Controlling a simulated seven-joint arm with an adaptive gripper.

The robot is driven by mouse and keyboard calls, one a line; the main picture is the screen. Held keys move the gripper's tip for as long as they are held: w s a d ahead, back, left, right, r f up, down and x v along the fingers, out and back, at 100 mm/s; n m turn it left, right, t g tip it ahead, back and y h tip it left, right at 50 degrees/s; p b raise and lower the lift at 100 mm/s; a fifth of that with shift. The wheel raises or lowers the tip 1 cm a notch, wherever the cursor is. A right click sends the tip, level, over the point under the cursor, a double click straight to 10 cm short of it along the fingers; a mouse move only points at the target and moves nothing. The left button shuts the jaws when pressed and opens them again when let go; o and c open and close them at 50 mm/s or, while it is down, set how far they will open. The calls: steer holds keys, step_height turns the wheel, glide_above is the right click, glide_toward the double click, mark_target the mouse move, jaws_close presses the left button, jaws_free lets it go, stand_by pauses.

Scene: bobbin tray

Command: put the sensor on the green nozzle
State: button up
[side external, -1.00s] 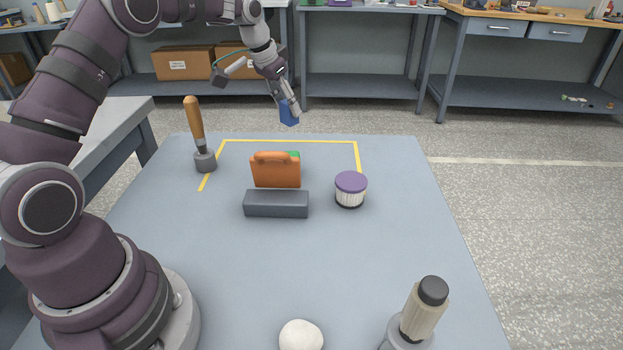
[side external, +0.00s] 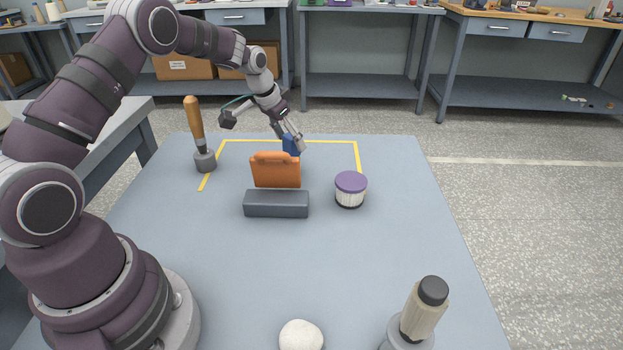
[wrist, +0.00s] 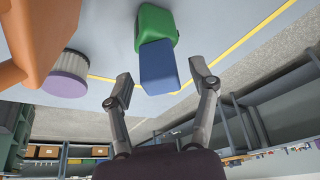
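The sensor is a blue block (side external: 290,143); in the wrist view (wrist: 158,68) it sits against the green nozzle (wrist: 155,28), apparently resting on top of it. In the side view the nozzle is hidden behind the orange case. My gripper (wrist: 161,77) is open, with one finger on each side of the sensor. Gaps show between both fingertips and the blue block. In the side view my gripper (side external: 292,140) is low around the sensor, behind the case.
The orange case (side external: 275,171) stands just in front of the nozzle, with a dark grey block (side external: 276,204) before it. A purple-lidded filter (side external: 350,190) is to the right, a wooden-handled tool (side external: 196,130) to the left. The table's right side is mostly clear.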

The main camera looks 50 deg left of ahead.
steer(key=v, duration=1.2)
steer(key=s+d+r, duration=0.5)
steer(key=s+d, duration=0.2)
steer(key=d, duration=0.1)
steer(key=s+d+f+t, duration=0.1)
steer(key=s+d, duration=0.4)
steer(key=s, duration=0.5)
steer(key=shift+f, duration=0.6)
